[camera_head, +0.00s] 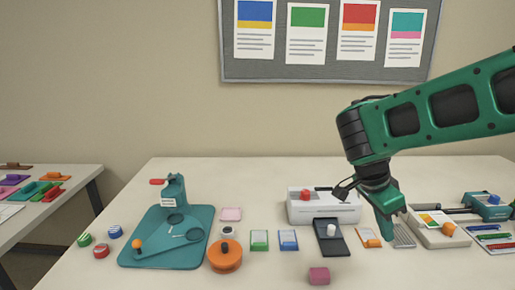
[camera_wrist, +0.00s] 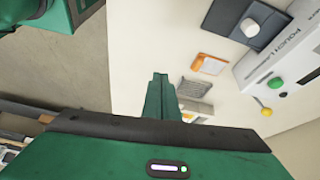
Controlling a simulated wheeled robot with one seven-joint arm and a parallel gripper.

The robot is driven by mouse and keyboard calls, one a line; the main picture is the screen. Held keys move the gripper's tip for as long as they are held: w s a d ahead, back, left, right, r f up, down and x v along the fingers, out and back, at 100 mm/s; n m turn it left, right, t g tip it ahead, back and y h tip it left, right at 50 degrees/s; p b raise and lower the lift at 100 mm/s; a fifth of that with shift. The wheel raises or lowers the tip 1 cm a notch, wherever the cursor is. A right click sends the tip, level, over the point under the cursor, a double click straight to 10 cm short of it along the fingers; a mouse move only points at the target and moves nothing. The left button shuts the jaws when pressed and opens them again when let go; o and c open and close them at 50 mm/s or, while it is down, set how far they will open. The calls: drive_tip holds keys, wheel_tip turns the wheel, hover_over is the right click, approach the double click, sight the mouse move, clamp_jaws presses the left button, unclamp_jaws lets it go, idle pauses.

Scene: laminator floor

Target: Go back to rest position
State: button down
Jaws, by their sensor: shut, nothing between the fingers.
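My green arm reaches in from the right in the head view. My gripper (camera_head: 388,228) points down over the right half of the white table (camera_head: 185,169). It is shut and holds nothing. Its tip hangs between an orange-edged card (camera_head: 369,238) and a grey ridged pad (camera_head: 404,236); whether it touches the table I cannot tell. In the wrist view the shut fingers (camera_wrist: 160,82) stand out against the table, beside the orange-edged card (camera_wrist: 210,64) and the grey pad (camera_wrist: 195,88).
Near the gripper are a white laminator (camera_head: 345,208), a dark pad with a white knob (camera_head: 331,240) and a pale device (camera_head: 436,238) at right. A teal board (camera_head: 150,250) and an orange round pot (camera_head: 225,258) stand left. The air above the table's left half is free.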

drive_tip(key=s+d+f+n+y, duration=0.1)
drive_tip(key=s+d+n, duration=0.3)
drive_tip(key=s, duration=0.6)
drive_tip(key=s+d+f+n+y, duration=0.1)
drive_tip(key=s+d+n+y, duration=0.3)
drive_tip(key=s, duration=0.6)
drive_tip(key=shift+s+d+f+n, duration=0.25)
drive_tip(key=shift+s+d+n, duration=0.25)
drive_tip(key=shift+n, duration=0.6)
drive_tip(key=shift+w, duration=0.1)
